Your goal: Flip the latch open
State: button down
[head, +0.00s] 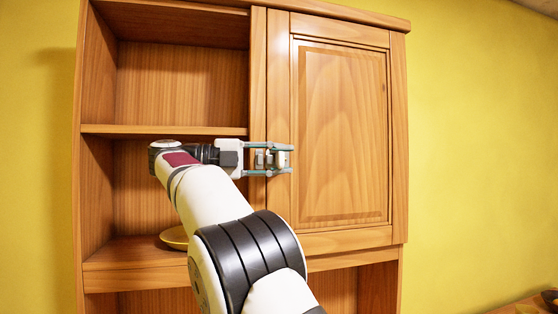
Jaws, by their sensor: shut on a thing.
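A wooden cabinet has a closed door (343,130) with a raised panel on its right side. The latch (268,158) is a small light metal piece at the door's left edge, near the upright post. My gripper (284,158) reaches in from the left, with one finger above the latch and one below. It is shut on the latch. The fingers hide much of the latch, and I cannot tell which way it is turned.
Open shelves (180,130) fill the cabinet's left side. A yellowish dish (174,238) sits on the lower shelf behind my arm. Some small objects lie at the bottom right corner. The space before the door's right part is clear.

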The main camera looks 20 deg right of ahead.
jog(key=shift+f, duration=0.1)
jog(key=c, duration=1.2)
grip_release()
jog(key=shift+d+t, duration=0.1)
jog(key=shift+t, duration=0.2)
